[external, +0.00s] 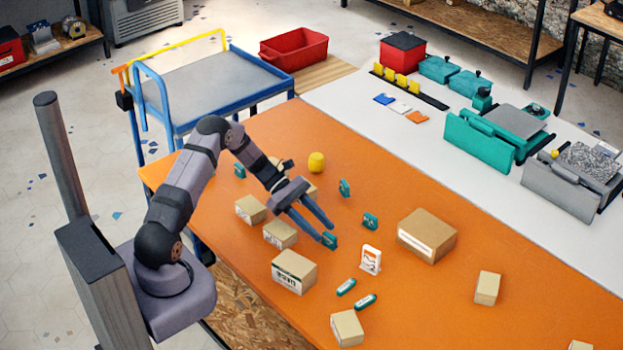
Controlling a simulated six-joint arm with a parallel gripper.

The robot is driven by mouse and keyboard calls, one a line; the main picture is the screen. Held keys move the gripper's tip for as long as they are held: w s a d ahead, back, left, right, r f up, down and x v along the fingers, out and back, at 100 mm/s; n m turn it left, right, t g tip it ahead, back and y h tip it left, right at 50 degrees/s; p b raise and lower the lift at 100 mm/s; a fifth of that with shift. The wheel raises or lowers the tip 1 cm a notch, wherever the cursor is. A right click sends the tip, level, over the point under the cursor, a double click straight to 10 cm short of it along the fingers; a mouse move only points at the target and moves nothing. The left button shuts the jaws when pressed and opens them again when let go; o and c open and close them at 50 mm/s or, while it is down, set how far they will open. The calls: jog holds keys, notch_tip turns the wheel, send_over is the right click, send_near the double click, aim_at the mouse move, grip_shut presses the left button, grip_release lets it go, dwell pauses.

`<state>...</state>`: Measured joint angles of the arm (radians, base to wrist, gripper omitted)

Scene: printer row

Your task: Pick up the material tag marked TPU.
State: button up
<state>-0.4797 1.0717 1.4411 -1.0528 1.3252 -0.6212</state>
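Several small teal pieces that could be material tags are spread over the orange table top. One teal piece (329,241) is right at my fingertips. Others are a teal piece (370,221) to its right, one (344,187) farther back and one (240,171) at the far left. Two flat teal pieces with pale labels, one (346,287) and another (365,301), lie nearer the front. No lettering on them is readable, so I cannot tell which is marked TPU. My gripper (327,232) has its two fingers apart, pointing down; whether they touch the near piece is unclear.
Cardboard boxes stand close by, including a box (294,271) in front and a larger box (427,236) at right. A white-and-orange card (371,260) stands upright. A yellow cylinder (316,162) is behind.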

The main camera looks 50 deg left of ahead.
aim_at(328, 234)
jog(key=x, duration=0.1)
jog(key=p+x, duration=0.1)
jog(key=x, duration=0.1)
jog(key=shift+d+r, duration=0.15)
jog(key=shift+d, duration=0.15)
jog(key=shift+w+d+f, duration=0.15)
jog(key=shift+d+f, duration=0.15)
grip_shut()
jog(key=shift+r, duration=0.1)
